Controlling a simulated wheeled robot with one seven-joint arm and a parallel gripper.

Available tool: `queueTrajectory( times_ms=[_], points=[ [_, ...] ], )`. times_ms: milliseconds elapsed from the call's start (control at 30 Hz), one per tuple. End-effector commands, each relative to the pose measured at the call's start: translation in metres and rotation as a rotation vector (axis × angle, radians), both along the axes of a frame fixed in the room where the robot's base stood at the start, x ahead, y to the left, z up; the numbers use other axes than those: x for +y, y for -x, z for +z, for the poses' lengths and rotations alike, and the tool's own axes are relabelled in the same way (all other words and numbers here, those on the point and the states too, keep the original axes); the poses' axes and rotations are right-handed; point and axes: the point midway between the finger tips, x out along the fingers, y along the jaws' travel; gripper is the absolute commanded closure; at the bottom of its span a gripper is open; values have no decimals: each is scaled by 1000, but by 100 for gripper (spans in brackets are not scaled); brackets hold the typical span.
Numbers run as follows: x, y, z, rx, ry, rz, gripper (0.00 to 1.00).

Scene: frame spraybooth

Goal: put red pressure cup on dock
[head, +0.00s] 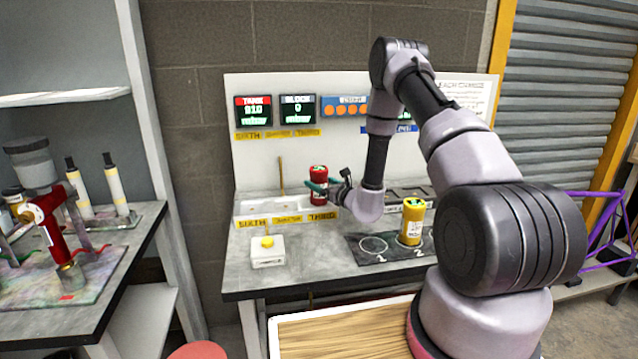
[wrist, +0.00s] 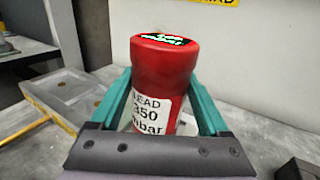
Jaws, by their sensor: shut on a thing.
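The red pressure cup (head: 319,172) is upright between the green fingers of my gripper (head: 317,187), which is shut on it. In the wrist view the cup (wrist: 165,65) has a dark top with green print and a white label reading "LEAD 350 mbar". In the head view it is over the right part of a pale tray (head: 262,209) with yellow labels. Whether its base touches anything is hidden. A dark mat (head: 372,258) with circles marked 1 and 2 lies to the right; circle 1 is empty. Which of these is the dock is not clear.
A yellow cup (head: 412,222) stands on circle 2 of the mat. A white box with a yellow button (head: 267,252) sits at the bench's front left. A backboard (head: 345,150) with screens rises behind. A wooden stick (head: 281,175) stands up at the tray.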

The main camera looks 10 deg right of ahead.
Motion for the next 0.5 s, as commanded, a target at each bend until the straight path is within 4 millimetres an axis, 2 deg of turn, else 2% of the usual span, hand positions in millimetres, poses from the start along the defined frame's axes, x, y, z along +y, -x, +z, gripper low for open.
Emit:
queueTrajectory(
  times_ms=[233, 267, 300, 500],
  points=[
    [0, -1, -1, -2, -1, 0, 100],
    [0, 0, -2, 0, 0, 0, 17],
    [0, 0, -2, 0, 0, 0, 2],
    [0, 0, -2, 0, 0, 0, 0]
  ],
)
